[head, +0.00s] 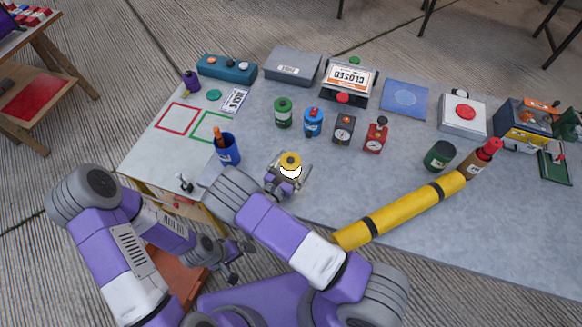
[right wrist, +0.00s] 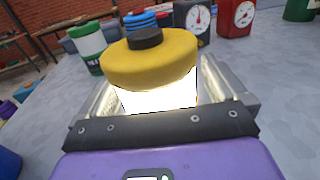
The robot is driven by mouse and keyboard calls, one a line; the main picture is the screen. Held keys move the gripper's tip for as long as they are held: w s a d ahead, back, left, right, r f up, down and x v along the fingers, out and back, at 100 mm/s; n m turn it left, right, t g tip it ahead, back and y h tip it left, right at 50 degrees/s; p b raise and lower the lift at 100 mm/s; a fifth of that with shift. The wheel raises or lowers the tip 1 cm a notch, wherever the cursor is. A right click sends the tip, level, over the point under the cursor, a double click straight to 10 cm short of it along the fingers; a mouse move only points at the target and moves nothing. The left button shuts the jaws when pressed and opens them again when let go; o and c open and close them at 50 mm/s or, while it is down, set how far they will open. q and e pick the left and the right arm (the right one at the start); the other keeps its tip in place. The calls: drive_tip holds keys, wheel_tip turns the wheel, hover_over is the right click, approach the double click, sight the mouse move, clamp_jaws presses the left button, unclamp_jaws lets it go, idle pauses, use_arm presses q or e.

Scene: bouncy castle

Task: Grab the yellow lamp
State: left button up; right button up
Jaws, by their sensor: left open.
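The yellow lamp (head: 291,159) has a yellow cap with a dark knob and a bright white glowing body. It stands upright near the front edge of the grey table. My right gripper (head: 287,178) is at the lamp, with one finger on each side of its body. The lamp (right wrist: 150,62) fills the middle of the right wrist view, between the fingers of the right gripper (right wrist: 160,90). The wide cap hides part of the fingers, so I cannot tell whether they press on it. My left gripper (head: 236,262) is open and empty, low beside the table's front edge.
A blue cup (head: 228,150) stands left of the lamp. Behind it are a green-white can (head: 283,112), a blue can (head: 313,121), a black gauge (head: 344,129) and a red gauge (head: 376,135). A long yellow tube (head: 400,212) lies to the right.

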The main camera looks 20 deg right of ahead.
drive_tip(key=c, duration=1.3)
drive_tip(key=shift+o, duration=0.2)
